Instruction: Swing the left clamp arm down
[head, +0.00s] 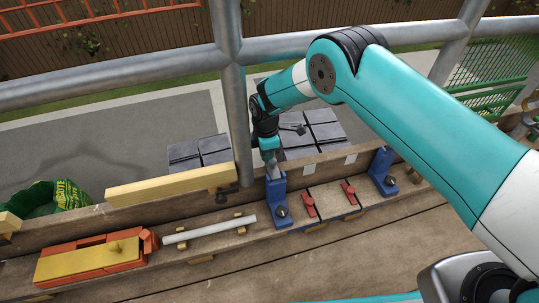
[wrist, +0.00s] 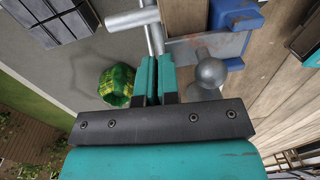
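The left clamp (head: 277,203) is a blue upright bracket with a dark knob at its foot, standing on the wooden plank. Its pale grey upper part shows just under my gripper (head: 271,160). In the wrist view, a grey ball knob (wrist: 211,73) on a pale plate with blue edges lies just right of my gripper (wrist: 157,68). The teal fingers are together with no clear gap, and nothing is seen held between them. The ball is beside the fingers, not between them. Whether the fingers touch the clamp is unclear.
A second blue clamp (head: 382,174) stands to the right, with red toggles (head: 309,205) between. A grey tube (head: 210,229) and an orange tool with a yellow top (head: 88,259) lie left. A scaffold post (head: 236,120) rises close behind my gripper. Slate stacks (head: 200,152) lie beyond.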

